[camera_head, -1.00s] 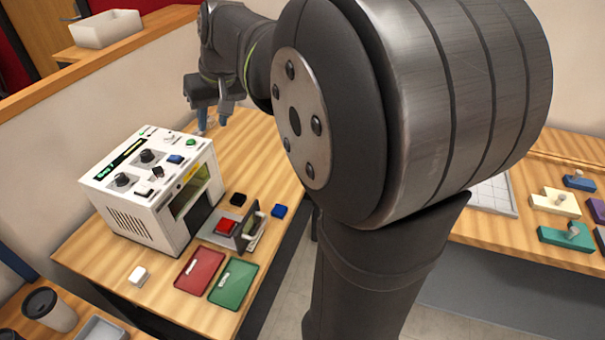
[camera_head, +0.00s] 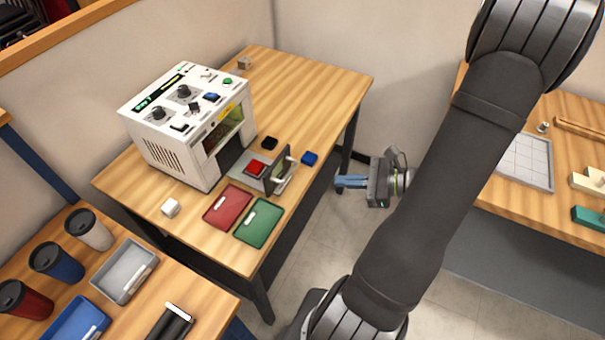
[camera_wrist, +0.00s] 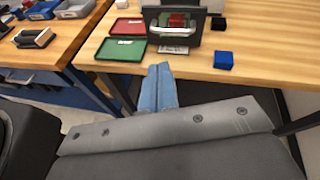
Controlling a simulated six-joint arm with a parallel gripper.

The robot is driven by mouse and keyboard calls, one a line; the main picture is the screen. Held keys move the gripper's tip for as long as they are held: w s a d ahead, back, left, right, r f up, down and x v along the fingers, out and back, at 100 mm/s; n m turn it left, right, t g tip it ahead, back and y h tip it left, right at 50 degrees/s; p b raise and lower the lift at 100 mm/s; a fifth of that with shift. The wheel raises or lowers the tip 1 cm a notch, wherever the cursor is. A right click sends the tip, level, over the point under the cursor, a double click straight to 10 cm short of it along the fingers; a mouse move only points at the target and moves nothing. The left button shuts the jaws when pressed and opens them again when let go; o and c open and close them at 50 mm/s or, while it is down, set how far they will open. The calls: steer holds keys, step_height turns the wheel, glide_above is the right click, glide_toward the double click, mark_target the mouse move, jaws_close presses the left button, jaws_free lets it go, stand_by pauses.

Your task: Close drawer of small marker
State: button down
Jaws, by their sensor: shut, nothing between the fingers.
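The small marker (camera_head: 180,140) is a white box with knobs and buttons on top, on the wooden table. Its drawer (camera_head: 252,158) is pulled out to the right, with a red block (camera_head: 257,168) on it. The drawer's dark front panel (camera_head: 277,171) carries a light handle (camera_head: 287,176); this handle also shows in the wrist view (camera_wrist: 172,27). My gripper (camera_head: 340,182) is shut and empty, with blue fingertips, off the table's right edge. It is apart from the drawer and points toward it. In the wrist view my fingertips (camera_wrist: 159,68) are below the handle, near the table edge.
A blue block (camera_head: 310,158) and a black block (camera_head: 270,143) lie near the drawer. Red (camera_head: 227,206) and green (camera_head: 259,222) trays lie in front. A white block (camera_head: 170,207) is left of them. Open floor lies between this table and the right one.

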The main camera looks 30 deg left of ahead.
steer(key=d+m+t+y, duration=0.2)
steer(key=m+t, duration=0.1)
steer(key=m, duration=0.1)
glide_toward(279, 161)
steer(key=a+f, duration=0.2)
steer(key=f, duration=0.1)
steer(key=shift+s+a+f, duration=0.1)
steer(key=shift+a+f, duration=0.05)
steer(key=shift+a, duration=0.25)
steer(key=shift+a, duration=0.1)
stand_by(0.3)
steer(key=a, duration=1.5)
steer(key=shift+a, duration=0.3)
steer(key=d+r, duration=0.1)
steer(key=d, duration=0.3)
steer(key=d+r, duration=0.1)
steer(key=d, duration=0.4)
steer(key=d+r, duration=0.1)
steer(key=d, duration=0.4)
steer(key=shift+d, duration=0.1)
